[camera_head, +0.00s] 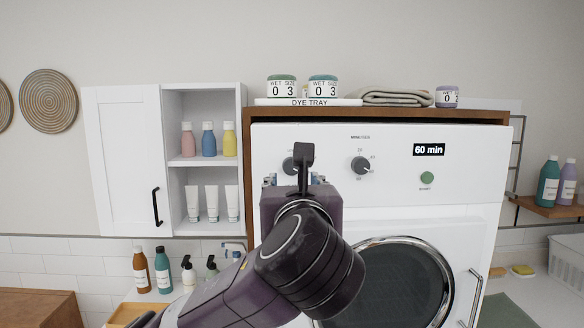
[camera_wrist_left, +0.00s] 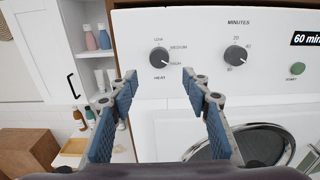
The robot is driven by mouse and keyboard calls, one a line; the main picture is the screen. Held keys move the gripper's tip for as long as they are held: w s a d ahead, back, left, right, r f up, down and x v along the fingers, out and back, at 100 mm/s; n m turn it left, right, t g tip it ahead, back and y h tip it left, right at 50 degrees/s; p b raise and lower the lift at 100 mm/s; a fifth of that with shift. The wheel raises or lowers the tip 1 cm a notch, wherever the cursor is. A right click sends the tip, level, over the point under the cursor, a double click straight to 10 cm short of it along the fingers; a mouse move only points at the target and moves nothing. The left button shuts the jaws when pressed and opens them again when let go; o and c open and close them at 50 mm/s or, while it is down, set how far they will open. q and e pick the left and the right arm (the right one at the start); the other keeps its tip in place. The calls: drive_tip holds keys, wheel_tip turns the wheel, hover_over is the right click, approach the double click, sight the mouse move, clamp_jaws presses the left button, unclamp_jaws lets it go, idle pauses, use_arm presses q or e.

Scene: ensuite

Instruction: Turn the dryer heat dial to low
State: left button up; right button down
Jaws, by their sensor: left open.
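The white dryer (camera_head: 475,165) stands in a wooden surround, with its control panel facing me. Its black heat dial (camera_wrist_left: 159,57) sits at the left of the panel, with LOW, MEDIUM and HIGH printed around it; its white mark appears to point to the lower right, near HIGH. In the head view the heat dial (camera_head: 289,165) is partly hidden by my left gripper (camera_head: 297,181). In the left wrist view my left gripper (camera_wrist_left: 160,77) is open and empty, its fingertips apart just below the dial, which lies between their lines. My right gripper is not in view.
A minutes dial (camera_head: 361,165), a 60 min display (camera_head: 429,150) and a green start button (camera_head: 427,178) are to the right. The round door (camera_head: 390,285) is below. An open shelf (camera_head: 203,161) with bottles stands left; jars and a folded towel (camera_head: 397,97) lie on top.

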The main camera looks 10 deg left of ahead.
sight(292, 169)
use_arm(q)
drive_tip(key=p+x, duration=0.1)
drive_tip(key=x, duration=0.1)
drive_tip(key=p+x, duration=0.1)
drive_tip(key=x, duration=0.1)
drive_tip(key=p+x, duration=0.1)
drive_tip(key=x, duration=0.1)
drive_tip(key=shift+w+a+r, duration=0.25)
drive_tip(key=shift+w+r, duration=0.05)
drive_tip(key=shift+r, duration=0.05)
drive_tip(key=shift+w+a+f+p, duration=0.1)
drive_tip(key=shift+w+f+p, duration=0.05)
drive_tip(key=shift+w+p, duration=0.4)
drive_tip(key=c, duration=1.2)
drive_tip(key=shift+o, duration=0.2)
